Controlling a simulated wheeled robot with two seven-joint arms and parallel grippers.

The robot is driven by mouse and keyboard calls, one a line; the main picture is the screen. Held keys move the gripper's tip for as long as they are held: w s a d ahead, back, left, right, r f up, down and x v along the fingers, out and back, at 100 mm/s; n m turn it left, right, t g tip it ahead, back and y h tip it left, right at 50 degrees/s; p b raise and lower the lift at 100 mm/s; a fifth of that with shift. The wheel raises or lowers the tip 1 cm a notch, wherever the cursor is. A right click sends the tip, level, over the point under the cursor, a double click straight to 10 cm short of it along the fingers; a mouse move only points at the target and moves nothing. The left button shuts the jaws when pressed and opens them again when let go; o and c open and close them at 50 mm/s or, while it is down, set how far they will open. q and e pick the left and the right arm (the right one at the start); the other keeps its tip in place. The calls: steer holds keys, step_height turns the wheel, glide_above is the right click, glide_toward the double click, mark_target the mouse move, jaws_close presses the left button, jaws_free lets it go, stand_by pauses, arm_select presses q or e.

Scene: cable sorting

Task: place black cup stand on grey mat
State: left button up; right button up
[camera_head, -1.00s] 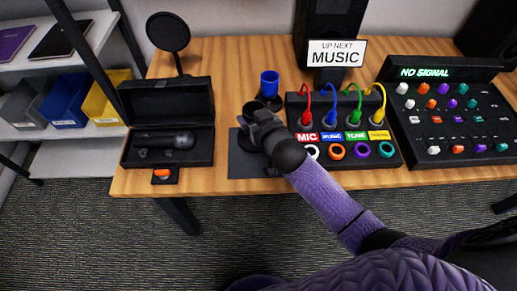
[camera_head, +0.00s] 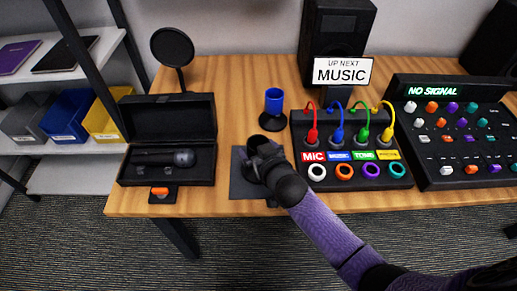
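The black cup stand (camera_head: 257,141) is upright at my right gripper, with its dark cup part showing above the hand. Its dark base (camera_head: 252,170) appears over the grey mat (camera_head: 240,188), near the table's front edge. My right gripper (camera_head: 262,158) is at the stand, reaching in from the lower right. Its fingers blend with the black stand, so I cannot tell whether they are shut on it, or whether the base touches the mat. The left gripper is not in view.
A blue cup stand (camera_head: 274,100) stands just behind. A cable panel (camera_head: 350,170) with coloured plugs is close on the right, and a mixer (camera_head: 465,150) beyond it. An open black microphone case (camera_head: 165,120) is on the left. Bare wood lies between case and mat.

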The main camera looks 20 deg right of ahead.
steer(key=shift+r, duration=0.3)
arm_select(q)
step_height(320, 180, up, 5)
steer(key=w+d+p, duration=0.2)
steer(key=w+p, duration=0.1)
steer(key=p, duration=0.2)
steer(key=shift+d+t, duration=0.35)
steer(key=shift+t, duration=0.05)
arm_select(e)
steer(key=v, duration=1.2)
steer(key=shift+f, duration=0.2)
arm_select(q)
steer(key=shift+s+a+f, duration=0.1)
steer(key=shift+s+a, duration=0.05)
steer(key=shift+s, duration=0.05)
arm_select(e)
steer(key=shift+a, duration=0.1)
